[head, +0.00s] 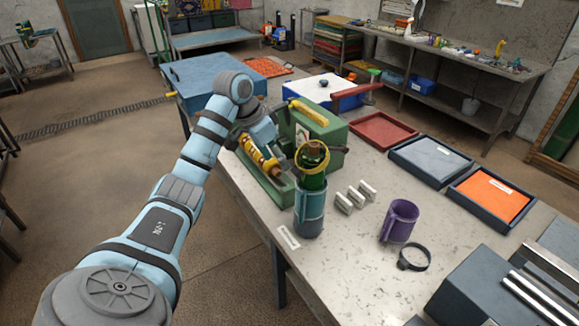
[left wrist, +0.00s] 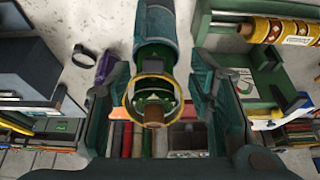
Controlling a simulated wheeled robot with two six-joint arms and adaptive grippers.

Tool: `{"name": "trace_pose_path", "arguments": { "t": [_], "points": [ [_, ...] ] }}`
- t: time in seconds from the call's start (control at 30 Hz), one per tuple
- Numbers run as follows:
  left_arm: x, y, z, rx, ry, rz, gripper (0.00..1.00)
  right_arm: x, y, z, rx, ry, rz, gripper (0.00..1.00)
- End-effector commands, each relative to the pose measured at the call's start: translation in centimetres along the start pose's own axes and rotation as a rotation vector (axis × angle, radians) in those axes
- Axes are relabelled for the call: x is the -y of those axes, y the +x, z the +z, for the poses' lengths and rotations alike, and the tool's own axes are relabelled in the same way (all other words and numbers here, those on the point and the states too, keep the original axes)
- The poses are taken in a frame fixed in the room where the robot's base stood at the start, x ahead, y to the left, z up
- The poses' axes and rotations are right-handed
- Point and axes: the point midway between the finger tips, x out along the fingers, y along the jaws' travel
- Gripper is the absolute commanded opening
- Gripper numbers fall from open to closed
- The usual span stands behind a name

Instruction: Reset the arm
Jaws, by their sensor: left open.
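My left arm reaches in from the left in the head view, its wrist bent down beside the green machine (head: 330,132). My left gripper (left wrist: 155,88) is open in the left wrist view, with one finger on each side of a green bottle-like piece (left wrist: 152,105). This piece has a yellow ring and a brown top, and stands upright in a teal cylinder (head: 309,212) on the table. I cannot tell whether the fingers touch it. In the head view the fingers are mostly hidden. My right gripper is not in view.
The grey table (head: 345,255) carries a yellow roller (head: 258,155), several pale blocks (head: 354,196), a purple mug (head: 399,221) and a black ring clamp (head: 414,257). Red, grey and orange trays (head: 490,194) lie along the right. A blue box (head: 200,75) stands behind my wrist. The table front is partly clear.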

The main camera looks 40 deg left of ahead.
Motion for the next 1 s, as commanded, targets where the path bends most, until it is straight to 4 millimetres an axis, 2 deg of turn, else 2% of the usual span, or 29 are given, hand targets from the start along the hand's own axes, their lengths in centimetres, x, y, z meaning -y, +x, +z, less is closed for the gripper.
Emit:
{"name": "trace_pose_path", "arguments": {
  "t": [0.1,0.33,0.37,0.47,0.57,0.6,0.7,0.83,1.0],
  "points": [
    [0.0,-0.8,0.0,0.001,0.000,0.000,0.48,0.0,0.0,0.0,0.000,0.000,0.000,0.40],
    [-0.2,-0.4,0.1,0.006,0.003,-0.001,0.48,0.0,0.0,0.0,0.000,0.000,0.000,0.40],
    [-0.5,0.1,0.3,0.013,0.006,-0.003,0.48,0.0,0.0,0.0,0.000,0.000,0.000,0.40],
    [-2.5,3.9,2.0,0.059,0.031,-0.025,0.48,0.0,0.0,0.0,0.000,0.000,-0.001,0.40],
    [-6.9,9.8,6.0,0.116,0.069,-0.056,0.48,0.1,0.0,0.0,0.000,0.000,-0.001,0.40],
    [-8.9,11.9,7.8,0.128,0.079,-0.066,0.48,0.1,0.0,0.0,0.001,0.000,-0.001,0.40],
    [-13.5,15.1,12.4,0.142,0.082,-0.083,0.48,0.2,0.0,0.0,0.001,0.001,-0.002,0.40],
    [-18.3,16.7,17.4,0.139,0.057,-0.092,0.48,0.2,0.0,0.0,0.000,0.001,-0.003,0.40],
    [-23.2,16.1,23.2,0.126,-0.016,-0.108,0.48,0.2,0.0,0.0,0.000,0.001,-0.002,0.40]
  ]
}}
